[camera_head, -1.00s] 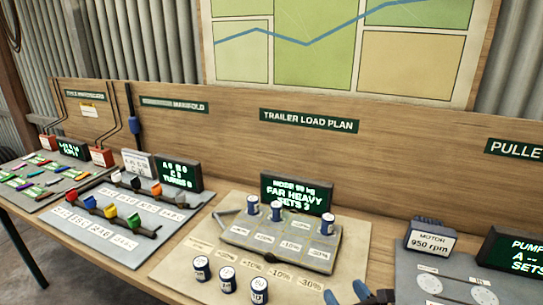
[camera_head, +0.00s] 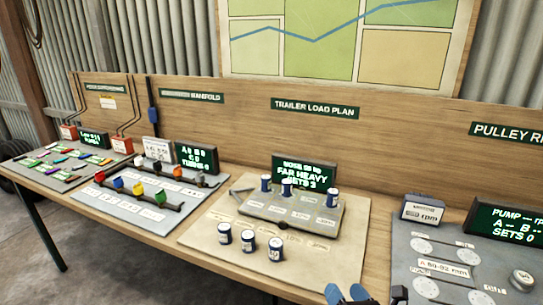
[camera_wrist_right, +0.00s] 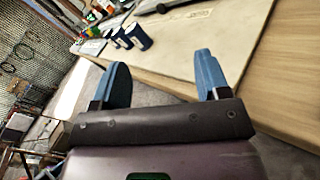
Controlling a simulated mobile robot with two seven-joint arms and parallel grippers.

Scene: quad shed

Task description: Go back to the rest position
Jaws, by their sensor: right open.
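My right gripper (camera_head: 347,293) shows at the bottom edge of the head view, in front of the bench. In the right wrist view its two blue fingers (camera_wrist_right: 163,80) stand wide apart with nothing between them. The trailer load plan board (camera_head: 210,240) lies beyond it, with blue-and-white cans in a front row (camera_head: 248,241) and more cans on the raised grey trailer plate (camera_head: 266,183). The cans stand apart from the gripper. My left gripper is not in view.
The wooden bench (camera_head: 376,245) runs along a panelled back wall. The valve manifold board (camera_head: 115,207) and wire board (camera_head: 20,172) lie left, the pulley board (camera_head: 400,265) right. A display (camera_head: 304,173) reads FAR HEAVY, SETS 3. Open floor (camera_head: 110,270) shows at lower left.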

